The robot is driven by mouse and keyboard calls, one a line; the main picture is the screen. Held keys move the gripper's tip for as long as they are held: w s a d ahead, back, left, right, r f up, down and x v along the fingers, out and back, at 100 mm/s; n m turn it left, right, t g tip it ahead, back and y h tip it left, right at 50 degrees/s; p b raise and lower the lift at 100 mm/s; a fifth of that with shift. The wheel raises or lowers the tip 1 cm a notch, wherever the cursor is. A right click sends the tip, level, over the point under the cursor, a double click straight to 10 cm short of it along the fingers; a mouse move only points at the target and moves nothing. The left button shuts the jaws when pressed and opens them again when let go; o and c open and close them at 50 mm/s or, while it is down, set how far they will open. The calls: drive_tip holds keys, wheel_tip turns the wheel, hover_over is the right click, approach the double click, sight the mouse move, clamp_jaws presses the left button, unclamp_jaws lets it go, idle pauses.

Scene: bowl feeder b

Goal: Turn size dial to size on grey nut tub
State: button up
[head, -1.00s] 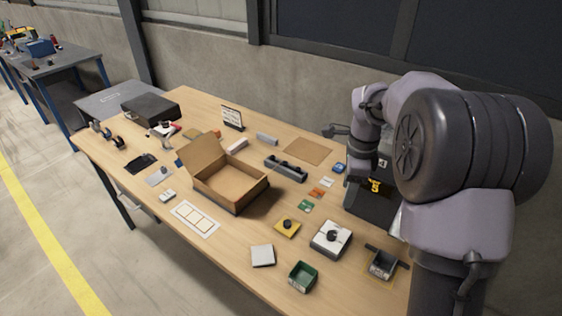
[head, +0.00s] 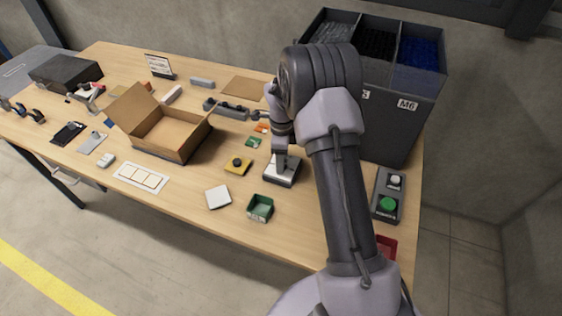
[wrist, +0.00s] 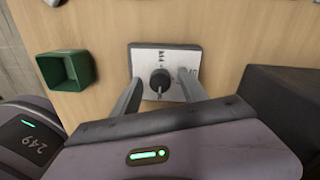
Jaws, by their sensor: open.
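The size dial is a black round knob (wrist: 160,80) on a pale square plate (wrist: 147,57). In the head view its box (head: 288,181) stands on the table under my wrist. A pale pointer line on the knob points toward the bottom of the wrist view. One size mark shows above the knob and another, partly hidden, at right; I cannot read them surely. My gripper (wrist: 161,78) is open, one finger each side of the knob. Contact cannot be told. It also shows in the head view (head: 281,160), mostly hidden. The grey nut tub is not visible now; my arm may cover it.
A green tub (wrist: 68,71) stands left of the dial, also in the head view (head: 260,207). A yellow plate with a black knob (head: 238,163) and a white square (head: 218,197) lie nearby. A tall dark bin (head: 398,130) and a button panel (head: 388,194) stand at right.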

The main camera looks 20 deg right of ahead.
drive_tip(key=shift+c, duration=0.2)
clamp_jaws()
